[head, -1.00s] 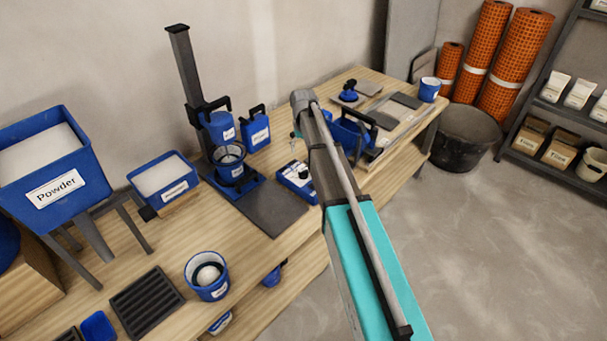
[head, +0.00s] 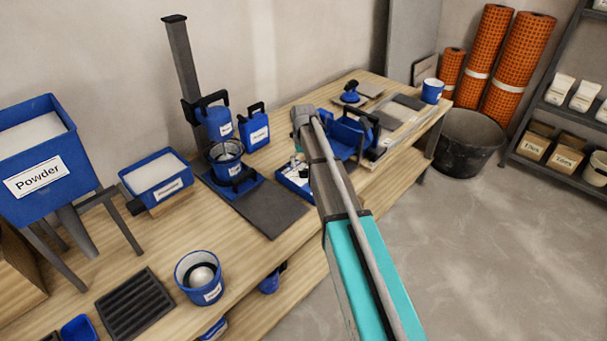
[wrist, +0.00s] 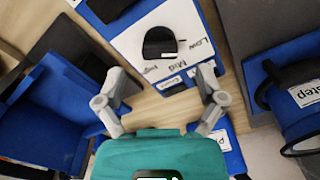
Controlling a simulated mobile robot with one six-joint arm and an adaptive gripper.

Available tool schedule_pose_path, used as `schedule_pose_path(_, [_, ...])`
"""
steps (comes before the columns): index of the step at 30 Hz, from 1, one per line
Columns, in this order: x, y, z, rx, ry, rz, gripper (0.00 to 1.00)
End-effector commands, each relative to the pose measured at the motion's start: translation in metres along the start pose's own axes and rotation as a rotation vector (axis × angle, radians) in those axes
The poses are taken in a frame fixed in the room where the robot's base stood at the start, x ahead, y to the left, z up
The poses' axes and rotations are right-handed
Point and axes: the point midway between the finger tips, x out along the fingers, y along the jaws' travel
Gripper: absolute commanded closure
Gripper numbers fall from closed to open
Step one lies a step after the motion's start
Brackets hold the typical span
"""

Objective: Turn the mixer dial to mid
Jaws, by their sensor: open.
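The mixer control box (wrist: 178,22) is blue with a white top, and it lies ahead of my fingers in the wrist view. Its black dial (wrist: 160,43) has Low, Mid and High labels around its right and near sides. I cannot surely tell which label the dial points to. My gripper (wrist: 161,78) is open and empty, its two grey fingers apart on the dial's near side. In the head view the control box (head: 293,180) is partly hidden by my arm, and so is the dial. The mixer bucket (head: 227,160) stands left of it under the mixer column (head: 185,70).
A dark mat (head: 262,207) lies in front of the mixer. A blue open caddy (head: 352,133) stands right of the control box, close to my arm. The powder hopper (head: 35,150), a blue tray (head: 157,177) and a bucket (head: 200,277) occupy the left of the bench.

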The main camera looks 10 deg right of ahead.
Motion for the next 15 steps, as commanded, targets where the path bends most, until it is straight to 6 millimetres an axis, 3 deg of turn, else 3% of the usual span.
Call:
schedule_pose_path(6, [0.021,0.0,0.0,0.0,0.0,0.0,0.11])
schedule_pose_path(15, [0.033,0.001,0.0,0.001,0.0,0.0,0.11])
